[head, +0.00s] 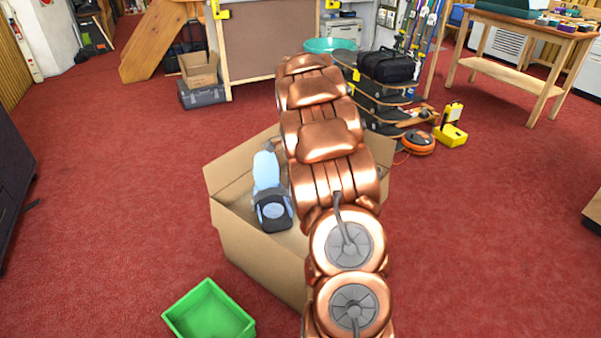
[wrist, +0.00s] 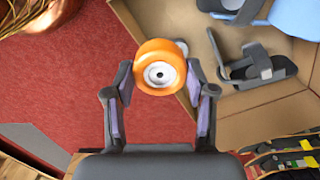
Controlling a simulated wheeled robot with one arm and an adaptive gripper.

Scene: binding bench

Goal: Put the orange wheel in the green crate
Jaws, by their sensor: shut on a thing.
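The orange wheel (wrist: 158,52) has a pale hub with a dark centre and shows in the wrist view. My gripper (wrist: 159,74) is shut on it, with one finger on each side. In the wrist view the wheel appears beside the cardboard box's edge, with red carpet to its left. The green crate (head: 209,312) stands on the carpet at the lower left of the head view, and its visible inside looks empty. In the head view my copper arm hides the gripper and the wheel.
An open cardboard box (head: 262,262) stands under my arm, right of the crate. It holds a light blue and black object (head: 267,190). A yellow tool (head: 451,126) and an orange reel (head: 417,142) lie farther back.

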